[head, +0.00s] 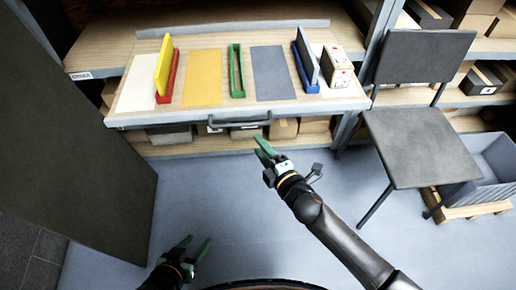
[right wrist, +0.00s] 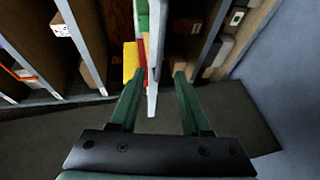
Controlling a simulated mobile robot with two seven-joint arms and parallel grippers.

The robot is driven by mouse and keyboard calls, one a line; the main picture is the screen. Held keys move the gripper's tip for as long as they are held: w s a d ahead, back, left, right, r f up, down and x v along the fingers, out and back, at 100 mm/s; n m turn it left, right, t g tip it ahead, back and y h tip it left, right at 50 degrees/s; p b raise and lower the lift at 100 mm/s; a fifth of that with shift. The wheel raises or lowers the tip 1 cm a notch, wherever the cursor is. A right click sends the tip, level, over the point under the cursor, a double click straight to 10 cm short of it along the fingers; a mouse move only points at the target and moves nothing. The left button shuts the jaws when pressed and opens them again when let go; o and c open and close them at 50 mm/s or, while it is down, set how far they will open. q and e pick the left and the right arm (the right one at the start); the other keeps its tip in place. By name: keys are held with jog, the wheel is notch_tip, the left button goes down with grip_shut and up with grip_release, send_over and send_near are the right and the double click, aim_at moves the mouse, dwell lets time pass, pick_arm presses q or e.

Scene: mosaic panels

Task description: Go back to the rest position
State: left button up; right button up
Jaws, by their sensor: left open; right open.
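My left gripper (head: 191,250) is open and empty, low over the floor at the bottom of the head view. My right gripper (head: 265,148) is open and empty, just in front of the pulled-out shelf board (head: 222,112). In the right wrist view its fingers (right wrist: 156,80) stand apart with nothing between them. On the board a yellow panel (head: 164,66) stands in a red holder (head: 169,85). A grey panel (head: 306,57) stands in a blue holder (head: 303,78). The green holder (head: 236,75) between them looks empty.
A grey chair (head: 420,145) stands at the right, beside a grey crate (head: 485,170). A dark upright panel (head: 75,140) fills the left. White-and-red boxes (head: 337,72) sit at the board's right end. The floor (head: 215,190) between is clear.

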pick_arm(q)
jog(key=shift+s+r, duration=0.1)
pick_arm(e)
jog(key=shift+s+d, duration=0.1)
jog(key=shift+s, duration=0.05)
pick_arm(q)
jog(key=shift+r, duration=0.1)
dwell(0.3)
